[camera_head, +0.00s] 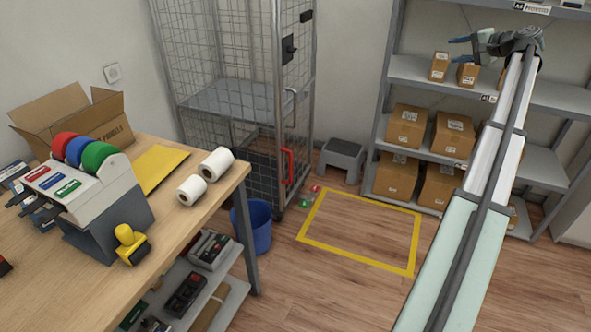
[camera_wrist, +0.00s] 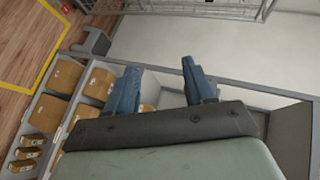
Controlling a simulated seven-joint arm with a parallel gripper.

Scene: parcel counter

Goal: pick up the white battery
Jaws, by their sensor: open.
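I cannot make out a white battery in either view. My gripper (camera_head: 459,49) is raised at the upper right of the head view, in front of the shelving, with its blue fingers pointing left. In the wrist view my gripper (camera_wrist: 161,67) has its two fingers spread apart with nothing between them. It is far from the table and its lower shelf.
A wooden table (camera_head: 205,217) at left carries tape dispensers, white rolls (camera_head: 216,164) and an open carton (camera_head: 70,118). Dark devices (camera_head: 187,291) lie on its lower shelf. A blue bin (camera_head: 254,228), wire cage (camera_head: 240,98) and boxed shelving (camera_head: 422,160) stand around the clear yellow-taped floor.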

